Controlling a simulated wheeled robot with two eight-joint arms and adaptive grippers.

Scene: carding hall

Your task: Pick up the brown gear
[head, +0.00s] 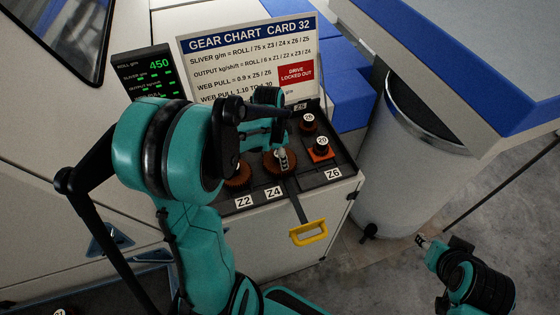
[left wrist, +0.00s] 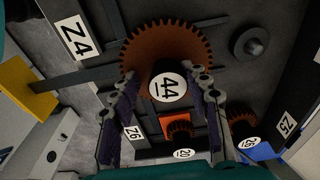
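A large brown toothed gear (left wrist: 165,46) lies flat in the gear tray, with a dark hub and a white label reading 44 (left wrist: 168,87). In the head view this gear (head: 271,167) sits behind the Z4 label, partly hidden by my left gripper (head: 283,158). In the left wrist view my left gripper (left wrist: 166,82) is open, its two fingers on either side of the hub. I see no clear contact. My right gripper (head: 424,242) is low at the right, away from the tray; its finger opening is too small to judge.
Another brown gear (head: 238,179) stands by the Z2 label. Smaller gears, one marked 20 (head: 320,148) on an orange square, are at the tray's right. A yellow handle (head: 309,232) hangs in front. A chart card (head: 248,60) stands behind; a white drum (head: 410,160) is right.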

